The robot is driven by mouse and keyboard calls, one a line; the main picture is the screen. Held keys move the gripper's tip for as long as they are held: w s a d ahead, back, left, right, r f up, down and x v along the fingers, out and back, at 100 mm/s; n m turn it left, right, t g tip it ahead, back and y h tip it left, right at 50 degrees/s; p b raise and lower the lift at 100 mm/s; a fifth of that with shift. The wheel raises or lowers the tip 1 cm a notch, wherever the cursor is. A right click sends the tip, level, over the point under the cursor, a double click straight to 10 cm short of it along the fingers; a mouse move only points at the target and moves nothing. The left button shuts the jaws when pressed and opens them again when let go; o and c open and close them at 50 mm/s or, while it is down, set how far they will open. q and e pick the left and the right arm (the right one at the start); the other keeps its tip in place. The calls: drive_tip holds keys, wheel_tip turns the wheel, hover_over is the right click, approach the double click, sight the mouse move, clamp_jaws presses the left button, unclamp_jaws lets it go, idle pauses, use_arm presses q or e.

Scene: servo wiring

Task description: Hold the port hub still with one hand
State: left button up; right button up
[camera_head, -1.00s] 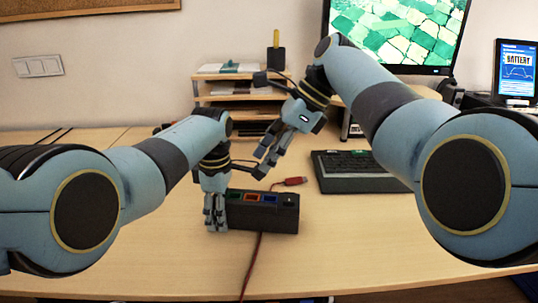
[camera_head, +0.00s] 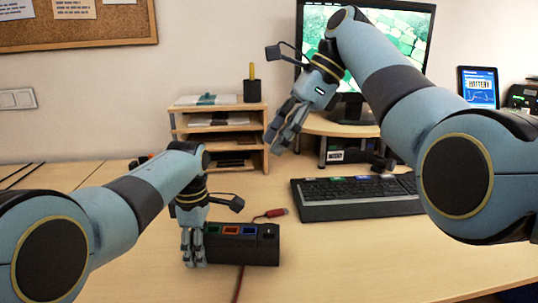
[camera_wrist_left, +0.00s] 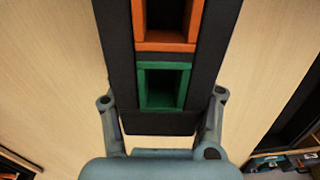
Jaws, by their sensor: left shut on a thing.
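The port hub (camera_head: 262,250) is a black block on the table with green, orange and blue framed ports along its top. My left gripper (camera_head: 194,256) is shut on the hub's left end. In the left wrist view the hub (camera_wrist_left: 120,50) runs between the fingers of the left gripper (camera_wrist_left: 160,120), its green port (camera_wrist_left: 162,88) nearest. A red plug (camera_head: 275,213) lies behind the hub, and a red cable (camera_head: 238,285) shows in front. My right gripper (camera_head: 277,138) is raised behind and above the hub, apart from it, with nothing visible in it; its finger gap is unclear.
A black keyboard (camera_head: 350,197) lies to the right behind the hub. A wooden shelf unit (camera_head: 215,135) with papers stands at the back, and a monitor (camera_head: 405,40) is at the back right. The table in front of the hub is clear except for the cable.

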use_arm(q)
drive_tip(key=o, duration=1.3)
